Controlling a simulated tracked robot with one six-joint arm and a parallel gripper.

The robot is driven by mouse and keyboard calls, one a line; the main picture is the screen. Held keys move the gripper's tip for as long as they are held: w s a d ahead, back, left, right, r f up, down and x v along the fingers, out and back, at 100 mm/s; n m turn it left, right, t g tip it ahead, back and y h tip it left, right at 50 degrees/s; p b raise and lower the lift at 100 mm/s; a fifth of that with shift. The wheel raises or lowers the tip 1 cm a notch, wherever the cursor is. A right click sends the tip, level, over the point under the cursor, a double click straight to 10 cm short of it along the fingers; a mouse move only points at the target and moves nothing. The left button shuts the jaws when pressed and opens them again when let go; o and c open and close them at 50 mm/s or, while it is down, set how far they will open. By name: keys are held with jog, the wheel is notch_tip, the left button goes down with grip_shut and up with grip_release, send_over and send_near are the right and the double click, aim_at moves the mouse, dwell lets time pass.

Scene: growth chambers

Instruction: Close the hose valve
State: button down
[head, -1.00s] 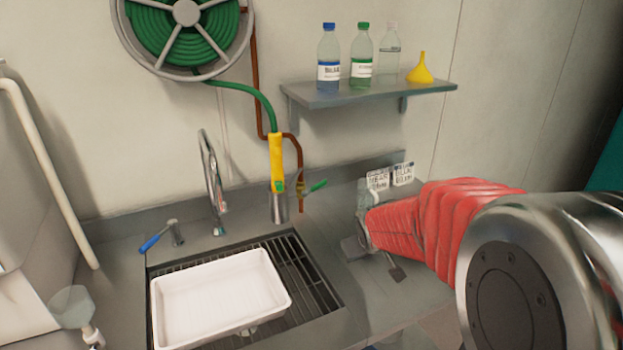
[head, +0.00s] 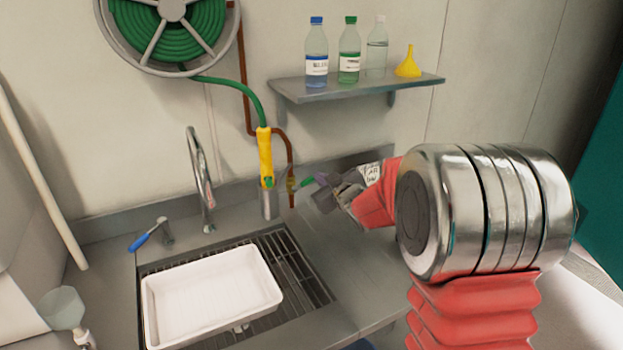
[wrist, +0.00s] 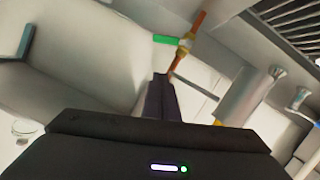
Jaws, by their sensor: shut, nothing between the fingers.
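The hose valve (head: 291,184) is a small brass body low on the copper pipe, right of the hose nozzle. Its green lever (head: 307,181) sticks out to the right, roughly crosswise to the pipe. In the wrist view the valve (wrist: 186,42) and green lever (wrist: 167,39) show at the top centre, beyond the fingers. My gripper (head: 322,194) is close to the right end of the lever; I cannot tell whether it touches. Its dark fingers are together and empty, and in the wrist view the gripper (wrist: 161,96) points toward the lever with an apparent gap.
The yellow-gripped nozzle (head: 265,160) hangs from the green hose (head: 236,84), just left of the valve. A shelf (head: 355,90) with bottles and a yellow funnel (head: 408,65) is above. A white tub (head: 212,293) sits over the sink grate (head: 298,268). The faucet (head: 200,170) stands left.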

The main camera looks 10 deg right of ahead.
jog(key=shift+a+r, duration=0.15)
jog(key=shift+r, duration=0.15)
jog(key=shift+w, duration=0.15)
send_over(305, 184)
jog(key=s, duration=0.3)
notch_tip(305, 184, down, 2)
jog(key=f, duration=0.1)
jog(key=shift+w+d+f, duration=0.2)
jog(key=shift+d+f, duration=0.2)
jog(key=shift+f, duration=0.4)
jog(key=shift+w+d+f, duration=0.15)
jog(key=shift+d+f, duration=0.25)
jog(key=shift+f, duration=0.35)
